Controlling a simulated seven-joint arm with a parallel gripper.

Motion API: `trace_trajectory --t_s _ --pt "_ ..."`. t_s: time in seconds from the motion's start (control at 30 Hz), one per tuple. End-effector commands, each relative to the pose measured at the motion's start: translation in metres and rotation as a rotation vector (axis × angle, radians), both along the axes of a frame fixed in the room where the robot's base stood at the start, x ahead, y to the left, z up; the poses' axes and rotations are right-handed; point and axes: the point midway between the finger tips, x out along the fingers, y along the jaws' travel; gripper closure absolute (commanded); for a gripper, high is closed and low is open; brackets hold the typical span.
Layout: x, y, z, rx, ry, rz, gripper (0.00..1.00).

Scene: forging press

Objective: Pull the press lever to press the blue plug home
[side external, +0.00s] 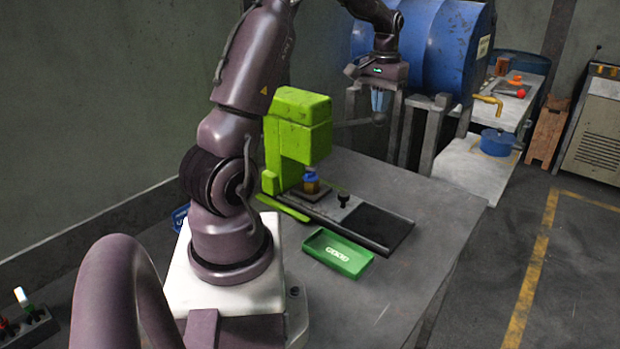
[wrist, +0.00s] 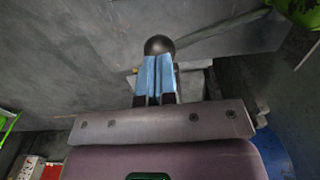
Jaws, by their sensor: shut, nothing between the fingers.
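The green press (side external: 300,130) stands on the grey table. The blue plug (side external: 312,182) sits on top of a tan block (side external: 312,190) beneath the press head. The grey press lever (side external: 350,123) sticks out to the right from the press and ends in a dark ball knob (side external: 380,118). In the wrist view the lever (wrist: 222,27) runs to the knob (wrist: 159,45). My gripper (side external: 380,105) is shut, with its blue fingers pointing down at the knob. In the wrist view the fingertips (wrist: 158,60) overlap the knob's edge; I cannot tell whether they touch it.
A dark slide plate (side external: 376,226) with a small black knob (side external: 343,200) extends from the press. A green tray (side external: 337,252) lies in front of it. A large blue drum (side external: 430,45) stands behind my gripper. The table's right part is clear.

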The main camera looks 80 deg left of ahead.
Motion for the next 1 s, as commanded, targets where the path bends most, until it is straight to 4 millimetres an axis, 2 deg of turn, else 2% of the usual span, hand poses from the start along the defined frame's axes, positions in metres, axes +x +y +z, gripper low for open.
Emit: trace_trajectory --t_s 0.2,0.53,0.83,1.0 --pt "0.000 0.000 0.000 -0.001 0.000 0.000 1.00" --pt "-0.009 0.009 0.024 0.001 -0.001 0.001 1.00" --pt "-0.010 0.009 0.026 -0.001 0.000 0.000 1.00" --pt "-0.014 0.014 0.034 0.000 0.000 0.002 1.00"
